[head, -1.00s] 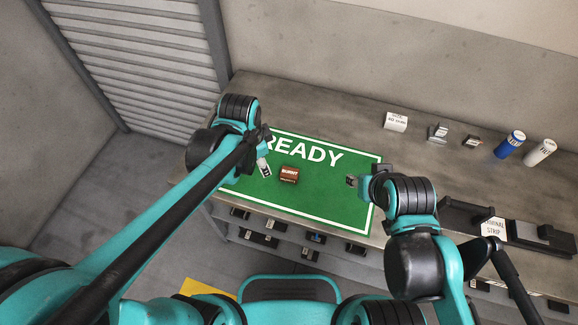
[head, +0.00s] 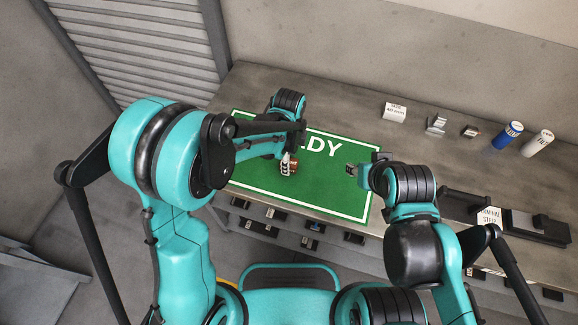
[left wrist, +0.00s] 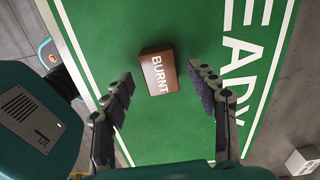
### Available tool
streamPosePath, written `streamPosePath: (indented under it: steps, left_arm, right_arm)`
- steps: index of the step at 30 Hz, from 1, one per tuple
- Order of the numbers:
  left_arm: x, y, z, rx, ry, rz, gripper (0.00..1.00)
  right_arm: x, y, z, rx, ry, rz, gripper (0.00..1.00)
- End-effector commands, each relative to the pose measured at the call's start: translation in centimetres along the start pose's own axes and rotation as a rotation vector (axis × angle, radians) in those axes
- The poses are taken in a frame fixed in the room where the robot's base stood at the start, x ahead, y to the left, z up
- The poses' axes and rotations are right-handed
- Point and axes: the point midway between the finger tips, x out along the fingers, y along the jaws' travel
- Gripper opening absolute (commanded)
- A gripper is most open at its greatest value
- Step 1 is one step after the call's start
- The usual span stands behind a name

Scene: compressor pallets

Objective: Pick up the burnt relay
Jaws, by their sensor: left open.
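The burnt relay (left wrist: 158,73) is a small brown block with a white BURNT label. It lies on the green READY mat (left wrist: 180,125). In the head view the relay (head: 293,165) is partly hidden by my left gripper (head: 287,165). In the left wrist view my left gripper (left wrist: 165,95) is open and empty, with its two dark padded fingers on either side of the relay's lower part and apart from it. My right gripper (head: 352,170) hangs over the right part of the mat, away from the relay; its finger opening is too small to tell.
A white labelled block (head: 394,112), small grey parts (head: 436,124), a blue can (head: 507,135) and a white can (head: 538,143) stand at the back right of the bench. Black parts and a terminal strip sign (head: 489,217) lie at the right. Several small parts sit on a lower shelf.

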Motion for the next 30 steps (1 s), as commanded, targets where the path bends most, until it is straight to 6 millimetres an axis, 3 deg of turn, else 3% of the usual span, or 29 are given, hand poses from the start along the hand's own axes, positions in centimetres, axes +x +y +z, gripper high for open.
streamPosePath:
  steps: [3,11,17,30]
  left_arm:
    - [2.0,0.0,0.0,0.0,0.0,-0.001,0.59]
    - [2.2,0.0,0.0,-0.001,0.0,-0.001,0.56]
    - [2.1,0.0,0.0,-0.001,0.0,-0.001,0.05]
    - [1.4,0.0,0.0,-0.001,0.0,-0.001,0.05]
  right_arm:
    - [0.8,0.0,0.6,0.0,0.0,0.0,0.4]
    - [0.8,0.0,0.5,0.0,0.0,0.0,0.4]
    - [0.8,0.0,0.5,0.0,0.0,0.0,0.4]
    - [0.4,0.0,0.3,0.0,0.0,0.0,0.4]
